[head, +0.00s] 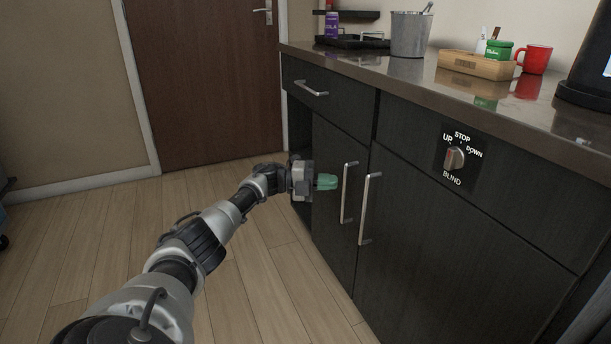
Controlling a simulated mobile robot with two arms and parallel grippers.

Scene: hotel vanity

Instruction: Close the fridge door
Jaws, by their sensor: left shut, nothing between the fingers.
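My left arm reaches in from the lower left to the front of the dark cabinet. My left gripper (327,182), with green fingertips, is shut and empty. It is in front of the left dark door (333,225), left of its vertical handle (347,193); I cannot tell whether it touches the door. A dark open gap (300,130) shows at the door's left side, partly hidden by my gripper. No separate fridge body is clearly visible, and how far the door stands open is hard to tell. My right gripper is out of view.
A second door with a handle (367,210) stands to the right, and a drawer (312,88) above. The countertop (440,90) holds a metal bucket (410,35), a wooden box (476,65) and a red mug (536,59). The wood floor (90,240) at left is clear.

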